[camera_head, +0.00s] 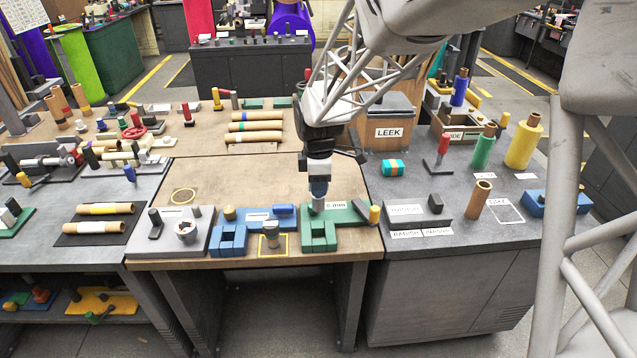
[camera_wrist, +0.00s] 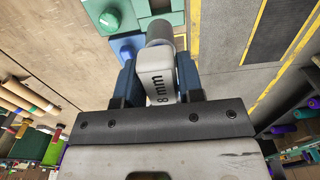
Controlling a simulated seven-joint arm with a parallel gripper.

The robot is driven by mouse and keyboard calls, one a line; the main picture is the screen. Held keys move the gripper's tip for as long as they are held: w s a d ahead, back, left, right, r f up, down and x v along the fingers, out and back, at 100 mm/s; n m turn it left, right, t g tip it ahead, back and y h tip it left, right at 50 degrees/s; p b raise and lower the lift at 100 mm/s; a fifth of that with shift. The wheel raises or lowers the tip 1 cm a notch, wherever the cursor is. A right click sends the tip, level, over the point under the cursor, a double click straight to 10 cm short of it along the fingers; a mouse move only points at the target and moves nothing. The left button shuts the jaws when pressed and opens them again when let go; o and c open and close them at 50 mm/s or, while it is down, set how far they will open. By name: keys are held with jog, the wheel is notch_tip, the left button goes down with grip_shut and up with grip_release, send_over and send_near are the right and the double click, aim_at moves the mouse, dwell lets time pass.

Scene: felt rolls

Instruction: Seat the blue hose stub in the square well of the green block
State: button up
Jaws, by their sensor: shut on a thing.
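The green block (camera_head: 312,242) stands near the bench's front edge, with a notched front part and a base stretching right. My gripper (camera_head: 319,186) is above it, pointing down and shut on a piece. In the wrist view this piece (camera_wrist: 155,82) is pale, boxy and marked "8 mm", with a grey round part at its far end. It sits between my two dark blue fingers. In the head view its grey lower end shows just over the green block; I cannot tell whether they touch. The square well's inside is hidden.
A blue block (camera_head: 228,243) stands left of the green one, with a blue rounded piece (camera_head: 284,210) on its base. A small cylinder stands in a yellow square outline (camera_head: 285,248) between them. A yellow-topped peg (camera_head: 374,214) rises at right.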

aim_at(318, 206)
jog(key=shift+f, duration=2.5)
jog(key=shift+f, duration=0.3)
jog(key=shift+f, duration=1.05)
jog(key=shift+f, duration=2.1)
dwell(2.1)
